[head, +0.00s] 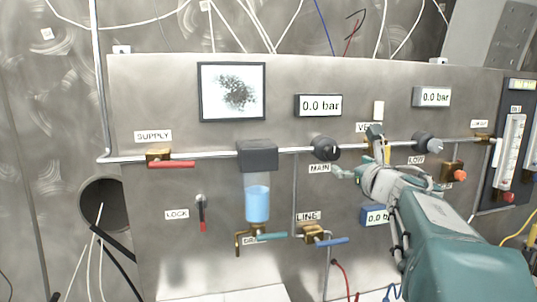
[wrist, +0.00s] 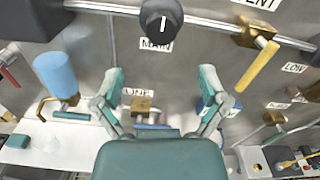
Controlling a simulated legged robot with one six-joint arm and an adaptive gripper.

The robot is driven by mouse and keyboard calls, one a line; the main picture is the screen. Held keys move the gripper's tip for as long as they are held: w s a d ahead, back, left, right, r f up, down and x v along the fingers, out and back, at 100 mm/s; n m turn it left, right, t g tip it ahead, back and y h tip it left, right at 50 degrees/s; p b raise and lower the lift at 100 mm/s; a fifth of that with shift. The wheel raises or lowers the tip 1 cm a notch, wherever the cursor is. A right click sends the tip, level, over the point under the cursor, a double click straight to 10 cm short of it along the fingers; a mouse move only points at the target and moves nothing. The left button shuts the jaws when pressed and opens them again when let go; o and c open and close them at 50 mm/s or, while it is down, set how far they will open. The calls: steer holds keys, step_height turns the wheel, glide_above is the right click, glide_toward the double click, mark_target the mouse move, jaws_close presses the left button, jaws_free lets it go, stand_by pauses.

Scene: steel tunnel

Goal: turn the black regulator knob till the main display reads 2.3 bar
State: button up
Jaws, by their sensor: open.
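The black regulator knob (head: 326,148) sits on the pipe above the MAIN label in the head view. In the wrist view the knob (wrist: 161,20) is at the top middle, with a white mark on its face pointing about straight up. The main display (head: 319,105) above it reads 0.0 bar. My gripper (head: 357,152) is just right of the knob in the head view. In the wrist view my gripper (wrist: 160,85) has its two fingers spread wide with nothing between them, and the knob lies beyond the fingertips, apart from them.
The yellow vent handle (wrist: 258,66) is right of the knob. The red supply handle (head: 171,164) is at left. A filter bowl with blue liquid (head: 257,203) hangs between them. The blue line valve handle (head: 328,242) is below. The LOW knob (head: 427,143) is at right; its display (head: 432,97) reads 0.0 bar.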

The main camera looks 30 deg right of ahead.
mark_target(334, 155)
steer(key=x, duration=0.9)
steer(key=shift+d, duration=0.1)
steer(key=c, duration=1.1)
